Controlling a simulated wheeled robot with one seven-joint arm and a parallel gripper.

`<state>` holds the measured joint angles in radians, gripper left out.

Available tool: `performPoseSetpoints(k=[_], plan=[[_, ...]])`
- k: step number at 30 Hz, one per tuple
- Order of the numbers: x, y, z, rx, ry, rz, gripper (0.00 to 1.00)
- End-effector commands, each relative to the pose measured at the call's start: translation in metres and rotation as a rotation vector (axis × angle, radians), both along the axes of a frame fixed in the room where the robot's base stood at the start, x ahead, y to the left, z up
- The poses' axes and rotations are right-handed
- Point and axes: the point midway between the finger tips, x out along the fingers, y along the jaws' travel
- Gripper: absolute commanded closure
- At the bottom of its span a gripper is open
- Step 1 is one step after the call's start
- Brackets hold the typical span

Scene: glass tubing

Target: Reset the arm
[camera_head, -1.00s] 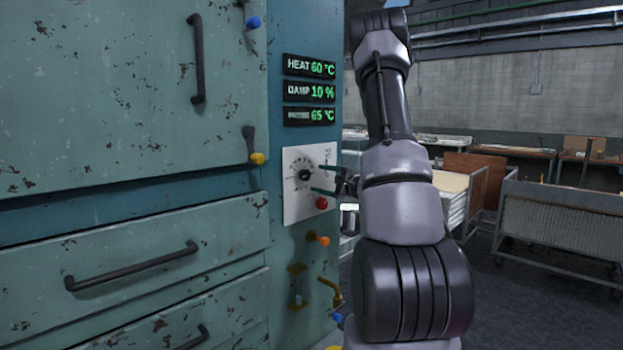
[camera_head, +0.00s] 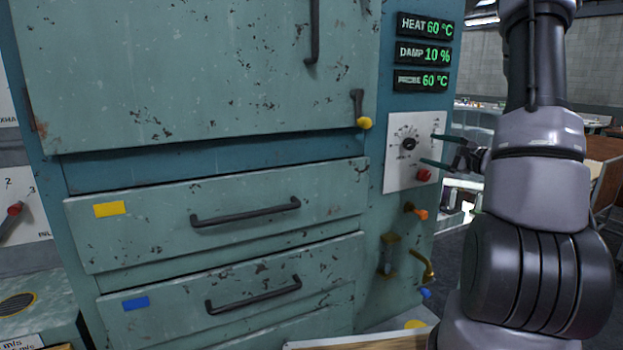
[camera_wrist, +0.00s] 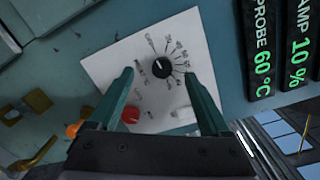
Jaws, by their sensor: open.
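My gripper (camera_head: 437,151) is open and empty, its two green fingers pointing at the white dial panel (camera_head: 396,178) on the cabinet front. The knob (camera_head: 409,144) also shows in the head view, left of the fingers. A red button (camera_head: 424,175) sits low on the panel. In the wrist view the red button (camera_wrist: 130,114) is close beside the left finger. Whether a finger touches the panel I cannot tell.
The teal cabinet has two drawers with handles, the upper with a yellow label (camera_head: 110,209), the lower with a blue one (camera_head: 136,303). Displays (camera_head: 424,53) read HEAT 60, DAMP 10 and PROBE 60. An orange-tipped knob (camera_head: 417,212) and brass tap (camera_head: 423,266) protrude below the panel.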

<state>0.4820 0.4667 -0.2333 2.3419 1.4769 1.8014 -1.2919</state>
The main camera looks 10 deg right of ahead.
Motion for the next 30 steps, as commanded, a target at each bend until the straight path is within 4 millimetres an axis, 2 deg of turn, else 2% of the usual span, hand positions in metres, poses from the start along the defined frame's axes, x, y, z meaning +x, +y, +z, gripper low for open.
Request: performPoseSetpoints(k=[2, 5, 6, 9, 12, 14, 18, 21, 25, 30], plan=[[-0.006, 0.036, 0.02, -0.018, 0.012, 0.106, 0.19], [-0.027, 0.095, 0.045, -0.07, 0.06, 0.292, 0.19], [-0.04, 0.119, 0.053, -0.103, 0.084, 0.37, 0.19], [-0.077, 0.169, 0.068, -0.209, 0.154, 0.54, 0.19], [-0.117, 0.205, 0.074, -0.348, 0.222, 0.672, 0.19], [-0.142, 0.219, 0.076, -0.445, 0.26, 0.733, 0.19], [-0.192, 0.235, 0.078, -0.705, 0.327, 0.811, 0.19], [-0.22, 0.233, 0.08, -0.906, 0.35, 0.81, 0.19], [-0.245, 0.221, 0.089, -1.154, 0.342, 0.747, 0.19], [-0.259, 0.205, 0.107, -1.377, 0.294, 0.631, 0.19]])
